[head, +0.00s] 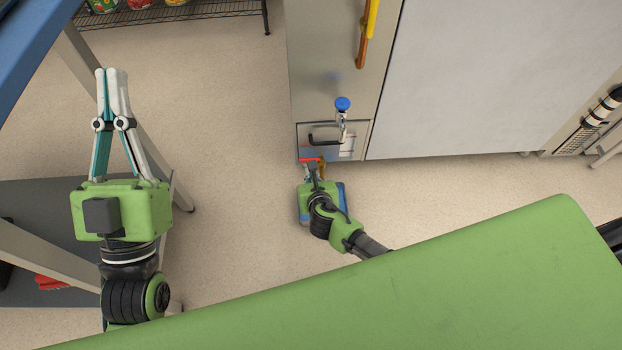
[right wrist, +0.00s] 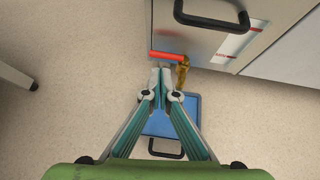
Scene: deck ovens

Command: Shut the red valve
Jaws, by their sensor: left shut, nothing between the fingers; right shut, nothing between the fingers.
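The red valve has a bar-shaped red handle (right wrist: 167,55) and a brass body (right wrist: 182,72), low on the front of the steel unit. In the head view the red handle (head: 311,159) shows just beyond my right gripper (head: 312,168). In the right wrist view the fingertips of my right gripper (right wrist: 161,72) are together, just below the handle and left of the brass body. I cannot tell whether they touch the handle. My left gripper (head: 113,73) is shut and empty, far left of the valve over the floor.
A blue knob (head: 342,103) and a black drawer handle (head: 325,139) stick out above the valve. A blue flat object with a black handle (right wrist: 180,112) lies below my right gripper. A wire shelf (head: 190,14) stands at the back left; a table leg (head: 150,130) is near my left gripper.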

